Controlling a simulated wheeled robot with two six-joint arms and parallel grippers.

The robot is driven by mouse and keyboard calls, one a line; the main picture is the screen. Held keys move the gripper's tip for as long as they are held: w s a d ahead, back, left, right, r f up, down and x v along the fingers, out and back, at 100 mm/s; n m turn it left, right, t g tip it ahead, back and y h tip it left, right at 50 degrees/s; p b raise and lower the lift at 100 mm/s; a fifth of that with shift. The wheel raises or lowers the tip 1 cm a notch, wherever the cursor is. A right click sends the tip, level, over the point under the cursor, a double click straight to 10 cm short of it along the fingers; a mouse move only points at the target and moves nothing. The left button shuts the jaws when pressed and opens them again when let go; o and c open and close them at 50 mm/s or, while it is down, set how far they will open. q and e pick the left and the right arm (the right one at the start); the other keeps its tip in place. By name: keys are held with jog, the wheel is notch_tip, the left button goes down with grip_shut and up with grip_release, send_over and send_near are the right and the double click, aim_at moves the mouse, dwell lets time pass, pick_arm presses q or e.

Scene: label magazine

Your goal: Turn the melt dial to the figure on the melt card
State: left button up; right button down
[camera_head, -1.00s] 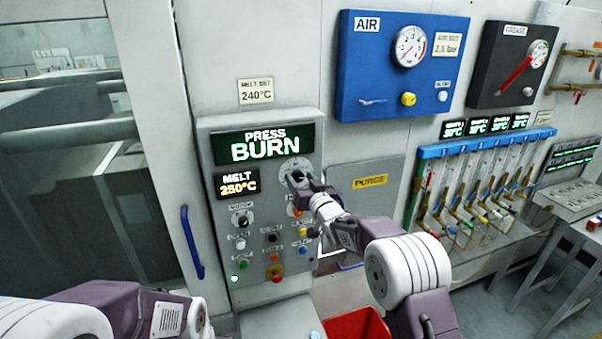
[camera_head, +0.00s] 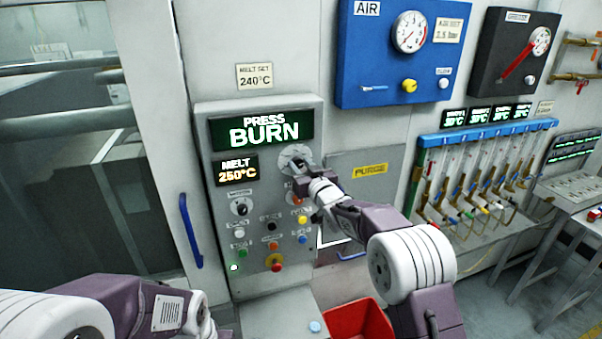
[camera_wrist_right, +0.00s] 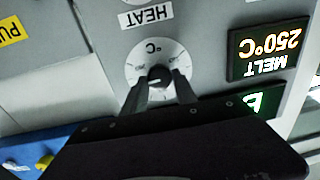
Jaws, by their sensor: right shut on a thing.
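The melt card (camera_head: 254,76) on the wall reads "MELT SET 240°C". The lit melt display (camera_head: 237,170) reads 250°C; it also shows upside down in the right wrist view (camera_wrist_right: 268,49). The melt dial (camera_head: 293,154) is a round white scale with a dark knob, right of the display; in the right wrist view its scale (camera_wrist_right: 148,53) is partly hidden by the fingers. My right gripper (camera_head: 299,168) is shut on the knob, one finger on each side, as the right wrist view (camera_wrist_right: 158,79) shows. My left arm is at the lower left; its gripper is out of view.
The panel screen (camera_head: 262,131) reads "PRESS BURN". Several buttons and a selector (camera_head: 240,207) sit below the dial. A plate marked PURGE (camera_head: 370,170) is to the right. The blue air box (camera_head: 380,70) hangs above right. A red bin (camera_head: 350,322) stands below.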

jog(key=shift+f+n+b, duration=0.2)
jog(key=shift+n+b, duration=0.9)
jog(key=shift+b, duration=0.05)
jog(key=shift+r+n+b, duration=0.15)
jog(key=shift+n+b, duration=0.75)
jog(key=shift+n, duration=0.2)
jog(key=c, duration=1.3)
grip_release()
jog(key=o, duration=0.3)
jog(key=shift+o, duration=0.2)
jog(key=shift+w, duration=0.15)
